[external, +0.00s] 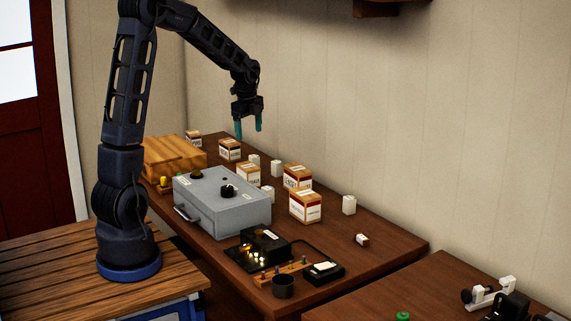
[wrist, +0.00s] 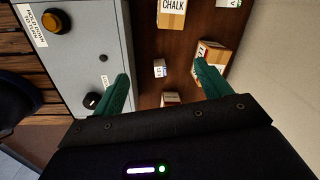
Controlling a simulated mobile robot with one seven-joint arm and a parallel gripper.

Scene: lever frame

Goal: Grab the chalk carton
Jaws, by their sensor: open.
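The chalk carton (wrist: 172,12) is a tan box with a white label reading CHALK. It is at the top edge of the wrist view, partly cut off, on the brown table beyond my fingertips. In the external view several similar cartons stand on the table; the one beside the grey case (external: 248,174) looks like it, but its label is too small to read surely. My gripper (external: 248,129) hangs above the table with its green fingers pointing down. In the wrist view its fingers (wrist: 165,84) are apart with nothing held between them.
A grey case (external: 222,203) with knobs stands left of the cartons. Other cartons (external: 305,206) and small white boxes (external: 349,205) stand close around. A wooden box (external: 174,156) is at the far left. A black device (external: 264,249) and a dark cup (external: 283,286) are at the front.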

